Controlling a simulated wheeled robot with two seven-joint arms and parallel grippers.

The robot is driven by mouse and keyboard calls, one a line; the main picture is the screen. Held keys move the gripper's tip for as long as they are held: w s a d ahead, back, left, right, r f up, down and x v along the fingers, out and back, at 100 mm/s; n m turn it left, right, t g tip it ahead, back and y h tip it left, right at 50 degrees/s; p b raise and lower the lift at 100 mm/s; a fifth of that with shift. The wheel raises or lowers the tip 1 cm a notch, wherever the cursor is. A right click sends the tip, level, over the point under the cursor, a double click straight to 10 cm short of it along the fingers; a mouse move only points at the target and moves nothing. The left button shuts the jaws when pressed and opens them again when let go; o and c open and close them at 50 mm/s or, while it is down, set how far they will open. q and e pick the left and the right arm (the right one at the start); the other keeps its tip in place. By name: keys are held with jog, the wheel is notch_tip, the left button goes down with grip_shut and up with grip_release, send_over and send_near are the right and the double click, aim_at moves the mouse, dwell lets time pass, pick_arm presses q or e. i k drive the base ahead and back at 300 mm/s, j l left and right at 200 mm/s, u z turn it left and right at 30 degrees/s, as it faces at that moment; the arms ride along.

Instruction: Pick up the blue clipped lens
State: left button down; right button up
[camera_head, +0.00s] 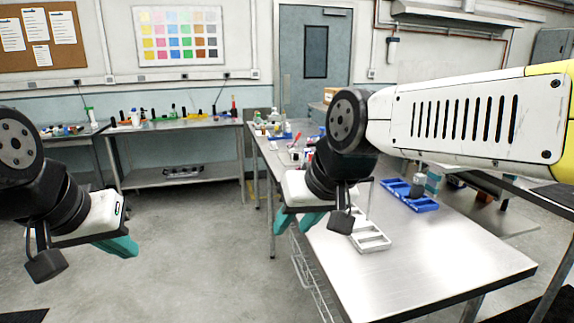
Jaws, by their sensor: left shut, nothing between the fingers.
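I cannot pick out a blue clipped lens for certain in the head view. A blue tray (412,201) with compartments lies on the steel table, right of my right gripper, with a grey item (418,184) standing in it. My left gripper (128,247) hangs over the floor at the left, away from the tables, its teal fingers shut and empty. My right gripper (298,223) is at the steel table's left edge, its teal fingers apart, with nothing seen between them. My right arm and wrist hide part of the table behind them.
The steel table (430,265) has a clear front surface. A white tray (374,243) lies on it beside my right gripper. Small bottles and tools crowd its far end. A back bench (180,126) holds more small items. Open floor (190,230) lies between.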

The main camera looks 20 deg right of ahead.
aim_at(305, 151)
jog(key=i+j+u, duration=0.3)
jog(key=i+j, duration=0.65)
jog(key=i+z, duration=0.35)
jog(key=i, duration=0.25)
jog(key=i+j+z, duration=0.3)
jog(key=i, duration=0.3)
jog(key=i+l+z, duration=0.2)
jog(key=z, duration=0.15)
jog(key=i+l+z, duration=0.15)
jog(key=z, duration=0.2)
jog(key=i+z, duration=0.35)
jog(key=i+l+z, duration=0.1)
jog(key=i+l, duration=0.1)
